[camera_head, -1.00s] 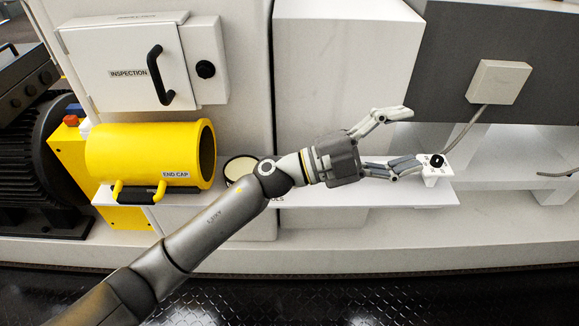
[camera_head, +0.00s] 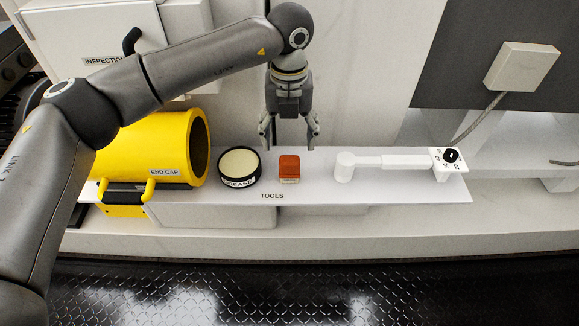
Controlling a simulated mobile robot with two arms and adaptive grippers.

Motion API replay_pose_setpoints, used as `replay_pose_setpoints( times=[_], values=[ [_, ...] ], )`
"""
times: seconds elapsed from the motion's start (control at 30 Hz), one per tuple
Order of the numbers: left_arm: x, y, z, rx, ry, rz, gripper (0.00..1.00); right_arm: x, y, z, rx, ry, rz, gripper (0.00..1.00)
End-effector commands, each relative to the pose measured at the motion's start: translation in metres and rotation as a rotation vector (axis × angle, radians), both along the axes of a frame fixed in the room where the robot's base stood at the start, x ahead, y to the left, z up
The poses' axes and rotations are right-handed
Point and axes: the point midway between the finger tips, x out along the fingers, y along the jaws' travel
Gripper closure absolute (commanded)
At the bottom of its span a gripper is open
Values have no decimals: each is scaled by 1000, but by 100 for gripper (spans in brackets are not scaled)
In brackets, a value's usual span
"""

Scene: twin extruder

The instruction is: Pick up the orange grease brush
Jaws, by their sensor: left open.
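The orange grease brush (camera_head: 289,168) stands on the white tool shelf (camera_head: 310,192), between the grease tin and a white tool. It looks like a small orange block with a pale lower edge. My left gripper (camera_head: 289,147) is open and points down, just above and behind the brush in the picture. Its two fingers are spread to either side, with nothing between them. I cannot tell the exact height of the fingertips over the brush. My right gripper is not in view.
A round grease tin (camera_head: 240,167) sits close left of the brush. A yellow end cap (camera_head: 165,150) stands further left. A white tool (camera_head: 385,161) with a dial block (camera_head: 451,158) lies to the right. A wall rises behind the shelf.

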Motion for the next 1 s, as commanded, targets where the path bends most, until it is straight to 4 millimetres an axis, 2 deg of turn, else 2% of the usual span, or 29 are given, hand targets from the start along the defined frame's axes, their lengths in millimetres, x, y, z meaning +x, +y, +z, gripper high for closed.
replay_pose_setpoints(
  times=[0.2,0.37,0.67,0.9,1.0],
  values=[
    [-1,0,-34,-2,3,-2,30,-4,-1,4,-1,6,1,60],
    [-2,-1,-44,-5,2,-3,30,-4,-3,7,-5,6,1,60],
    [-5,-1,-86,-5,4,-3,30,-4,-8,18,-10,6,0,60],
    [-5,-2,-90,-7,1,-4,30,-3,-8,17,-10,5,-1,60],
    [-5,-2,-90,-7,1,-4,42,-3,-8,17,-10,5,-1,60]
  ],
)
